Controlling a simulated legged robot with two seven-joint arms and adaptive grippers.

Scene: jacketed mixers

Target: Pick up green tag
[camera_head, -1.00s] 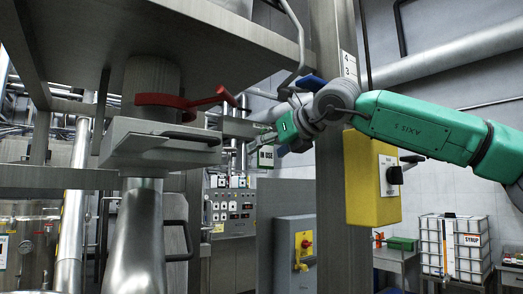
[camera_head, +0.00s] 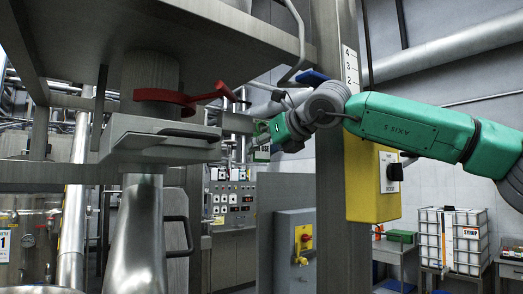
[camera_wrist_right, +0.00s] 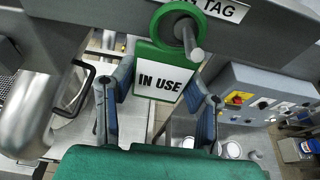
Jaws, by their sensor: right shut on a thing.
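The green tag (camera_wrist_right: 168,72) has a white face reading "IN USE". It shows in the right wrist view between the fingers of my right gripper (camera_wrist_right: 158,78), which is shut on its sides. The tag's green ring (camera_wrist_right: 178,28) is around a metal peg (camera_wrist_right: 190,42) under a plate lettered "TAG". In the head view my right gripper (camera_head: 262,132) is right of the valve, with part of the tag (camera_head: 262,153) just below it. My left gripper is not in view.
A red valve handle (camera_head: 183,101) and grey valve body (camera_head: 160,142) stand left of the gripper. A steel post (camera_head: 328,200) and yellow switch box (camera_head: 372,185) are close to my right arm. A control panel (camera_head: 230,200) is behind.

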